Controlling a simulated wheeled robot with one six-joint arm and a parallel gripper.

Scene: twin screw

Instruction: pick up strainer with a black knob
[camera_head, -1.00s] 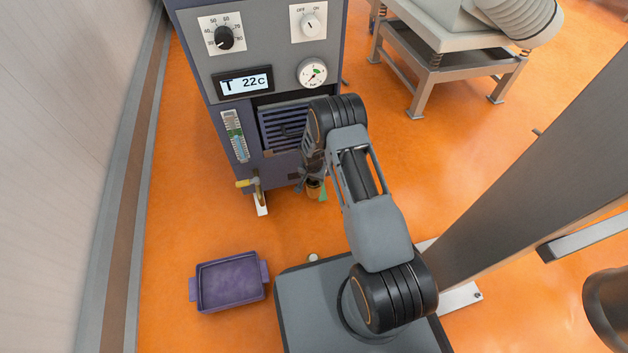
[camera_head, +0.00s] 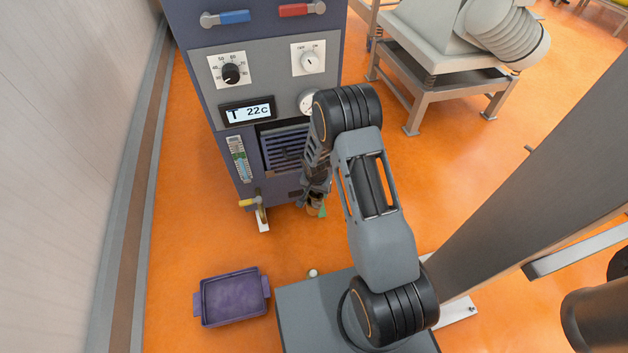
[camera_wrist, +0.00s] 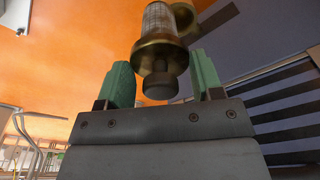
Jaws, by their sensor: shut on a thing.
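The strainer (camera_wrist: 158,20) is a brass-coloured cylinder with a mesh body, a wide collar and a dark knob (camera_wrist: 161,86) at its near end. In the wrist view my gripper (camera_wrist: 161,74) has its green fingers on either side of the collar and knob, and it is shut on the strainer. In the head view my gripper (camera_head: 318,208) is low in front of the machine's lower right part. The strainer is mostly hidden there by my arm and fingers. Whether it still touches its fitting, I cannot tell.
The blue-grey machine (camera_head: 238,170) with dials and a louvred panel stands right beside my gripper. A yellow-handled valve (camera_head: 256,205) sticks out at its lower left. A purple tray (camera_head: 198,305) lies on the orange floor. Floor between tray and machine is clear.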

